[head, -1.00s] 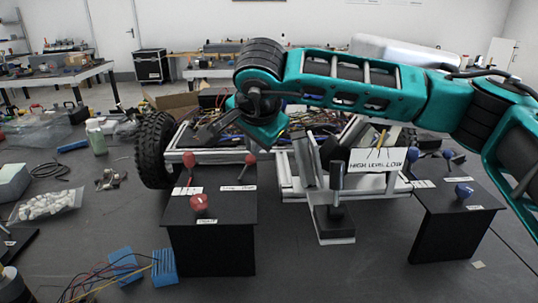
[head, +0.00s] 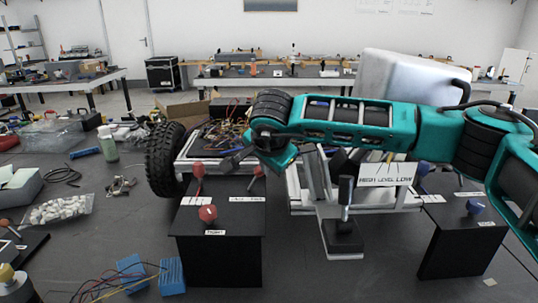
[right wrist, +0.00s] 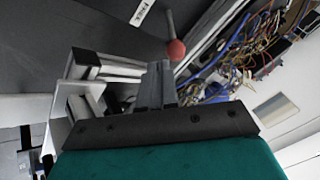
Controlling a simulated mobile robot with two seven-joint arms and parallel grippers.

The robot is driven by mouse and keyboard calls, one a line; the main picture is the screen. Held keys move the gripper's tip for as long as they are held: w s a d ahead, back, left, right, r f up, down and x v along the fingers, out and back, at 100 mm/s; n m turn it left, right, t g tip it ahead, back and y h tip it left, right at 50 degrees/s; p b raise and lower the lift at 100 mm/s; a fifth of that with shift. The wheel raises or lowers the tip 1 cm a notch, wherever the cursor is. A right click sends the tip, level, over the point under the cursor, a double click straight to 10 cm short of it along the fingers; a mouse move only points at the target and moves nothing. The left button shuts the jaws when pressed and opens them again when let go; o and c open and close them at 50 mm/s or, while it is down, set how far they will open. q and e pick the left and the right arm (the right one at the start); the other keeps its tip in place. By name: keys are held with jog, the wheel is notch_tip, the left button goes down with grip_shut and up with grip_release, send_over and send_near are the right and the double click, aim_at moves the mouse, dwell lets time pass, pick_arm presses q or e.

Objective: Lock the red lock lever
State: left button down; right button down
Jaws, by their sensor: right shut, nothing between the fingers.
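The black box (head: 220,260) at left in the head view carries red-knobbed levers: back left (head: 198,169), front (head: 208,213) and back right (head: 259,171). The small labels are too blurred to tell surely which is the lock lever. My right gripper (head: 233,160) is shut and empty, above the back edge of the box, between the two back knobs in the picture. In the right wrist view the shut fingers (right wrist: 157,84) point toward a red ball knob (right wrist: 176,50) on a grey stalk, with a gap apparent. A white label lies near that stalk. My left gripper is not in view.
A wheeled chassis (head: 185,150) with loose wiring stands behind the box. A black upright lever (head: 345,195) and a "HIGH LEVEL LOW" sign (head: 386,174) are right of it. Blue blocks (head: 172,276) with wires lie front left.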

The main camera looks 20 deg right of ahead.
aim_at(256, 177)
jog(key=shift+x, duration=1.3)
jog(key=shift+r, duration=0.1)
jog(key=shift+w+a+r+h, duration=0.1)
jog(key=shift+a+h, duration=0.2)
